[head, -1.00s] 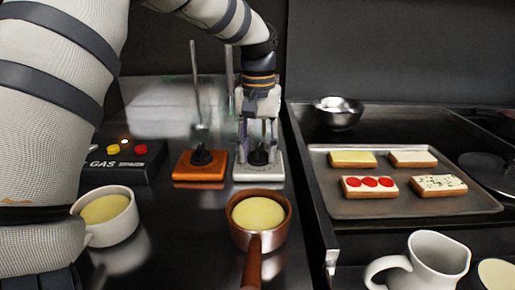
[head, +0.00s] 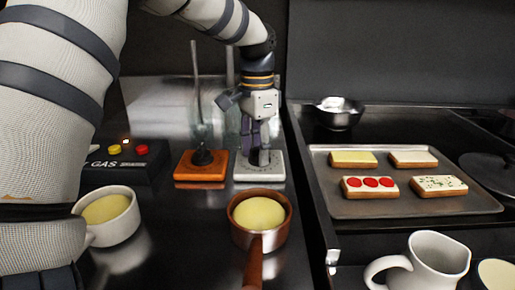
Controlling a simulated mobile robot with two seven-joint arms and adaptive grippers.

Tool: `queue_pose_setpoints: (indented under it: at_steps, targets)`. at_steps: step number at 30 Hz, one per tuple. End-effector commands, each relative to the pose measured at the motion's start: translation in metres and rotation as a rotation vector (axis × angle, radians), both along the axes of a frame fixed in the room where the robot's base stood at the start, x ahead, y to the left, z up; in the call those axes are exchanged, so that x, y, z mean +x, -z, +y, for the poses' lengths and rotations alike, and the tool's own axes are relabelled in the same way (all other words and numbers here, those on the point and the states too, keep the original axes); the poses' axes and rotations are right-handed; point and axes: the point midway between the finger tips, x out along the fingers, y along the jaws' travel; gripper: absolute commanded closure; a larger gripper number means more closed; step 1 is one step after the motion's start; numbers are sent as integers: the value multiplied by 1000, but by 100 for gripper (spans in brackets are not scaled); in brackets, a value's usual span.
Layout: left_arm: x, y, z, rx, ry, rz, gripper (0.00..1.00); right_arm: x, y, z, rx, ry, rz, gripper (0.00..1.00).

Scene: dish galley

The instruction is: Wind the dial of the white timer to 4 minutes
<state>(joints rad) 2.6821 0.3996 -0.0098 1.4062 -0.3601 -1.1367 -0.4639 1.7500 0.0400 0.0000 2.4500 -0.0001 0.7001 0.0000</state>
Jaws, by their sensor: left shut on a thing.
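The white timer (head: 259,176) is a square plate with a dark dial, lying on the dark counter left of the cooking range. My left gripper (head: 259,157) points straight down over it, with its fingers shut on the dial. The fingers hide most of the dial, so I cannot read its setting. An orange timer (head: 199,177) with a black dial stands just left of the white one, apart from it. My right gripper does not show.
A copper pan (head: 240,236) with yellow content stands in front of the white timer, its handle toward me. A white cup (head: 124,228) and a gas box (head: 127,160) are to the left. A tray (head: 446,204) with toasts and a white jug (head: 431,262) are at right.

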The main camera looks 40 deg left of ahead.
Motion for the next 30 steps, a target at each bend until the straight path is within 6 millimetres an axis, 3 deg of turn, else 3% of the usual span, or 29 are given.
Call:
queue_pose_setpoints:
  at_steps: [12, 28, 29, 30]
  targets:
    - [1, 1, 1, -1, 156, 0, 89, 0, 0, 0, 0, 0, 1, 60]
    - [1, 1, 1, -2, 173, 1, 89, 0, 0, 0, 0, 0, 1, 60]
    - [1, 1, 1, -2, 173, 1, 54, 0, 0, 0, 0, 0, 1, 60]
    - [1, 1, 1, -1, 173, 2, 45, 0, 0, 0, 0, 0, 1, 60]
